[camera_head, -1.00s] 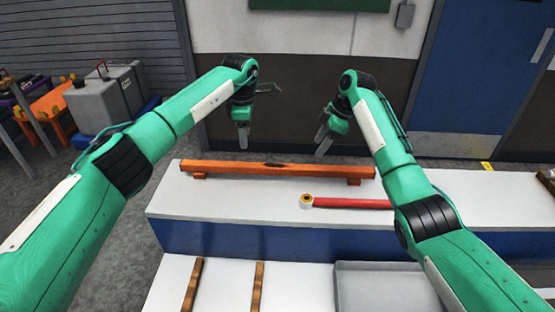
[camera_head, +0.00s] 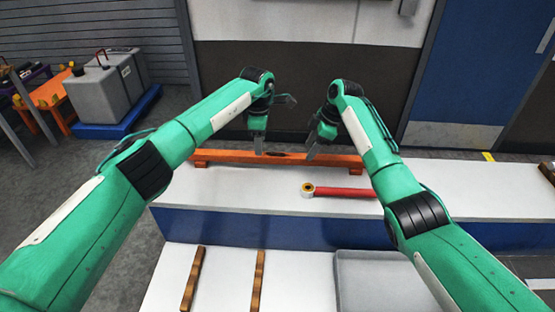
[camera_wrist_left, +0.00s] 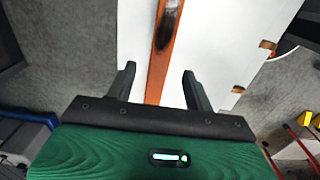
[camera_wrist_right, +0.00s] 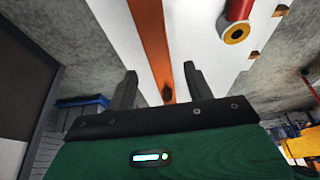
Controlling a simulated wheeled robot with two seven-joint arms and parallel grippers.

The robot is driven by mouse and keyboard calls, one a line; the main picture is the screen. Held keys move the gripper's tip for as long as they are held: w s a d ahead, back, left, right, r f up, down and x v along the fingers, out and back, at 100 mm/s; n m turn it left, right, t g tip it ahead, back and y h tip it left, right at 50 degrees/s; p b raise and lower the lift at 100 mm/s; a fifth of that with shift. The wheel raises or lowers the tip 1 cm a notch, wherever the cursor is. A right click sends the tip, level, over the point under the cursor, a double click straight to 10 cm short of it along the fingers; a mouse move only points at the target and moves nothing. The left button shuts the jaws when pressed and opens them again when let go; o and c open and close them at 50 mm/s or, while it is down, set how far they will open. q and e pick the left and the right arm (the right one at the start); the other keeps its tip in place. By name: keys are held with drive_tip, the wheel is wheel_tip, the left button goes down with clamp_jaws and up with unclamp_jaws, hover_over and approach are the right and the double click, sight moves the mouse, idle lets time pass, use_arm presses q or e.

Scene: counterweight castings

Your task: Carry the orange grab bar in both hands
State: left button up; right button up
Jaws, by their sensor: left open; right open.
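The orange grab bar (camera_head: 220,156) lies along the back of the white bench top, raised on small end blocks, with a dark patch near its middle. My left gripper (camera_head: 258,147) is open and empty, above the bar near its middle. In the left wrist view the bar (camera_wrist_left: 157,75) runs between the spread fingers (camera_wrist_left: 158,75). My right gripper (camera_head: 310,154) is open and empty, above the bar to the right of the left one. In the right wrist view the bar (camera_wrist_right: 152,45) shows between its fingers (camera_wrist_right: 160,75). The bar's right part is partly hidden by my right arm.
A red cylinder with a yellow-ringed end (camera_head: 340,191) lies on the bench (camera_head: 240,190) in front of the bar. Two brown strips (camera_head: 193,278) and a grey tray (camera_head: 375,285) are on the lower front surface. A grey tank (camera_head: 105,92) stands at the left.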

sight(278, 161)
use_arm(q)
wheel_tip(278, 161, down, 7)
drive_tip(key=shift+r, duration=0.1)
use_arm(e)
drive_tip(key=x, duration=0.6)
drive_tip(key=shift+a+f, duration=0.2)
drive_tip(key=shift+f, duration=0.1)
use_arm(q)
drive_tip(key=shift+c, duration=0.4)
use_arm(e)
drive_tip(key=shift+c, duration=0.4)
use_arm(q)
clamp_jaws()
use_arm(e)
clamp_jaws()
use_arm(q)
drive_tip(key=shift+r, duration=0.15)
use_arm(e)
drive_tip(key=shift+r, duration=0.1)
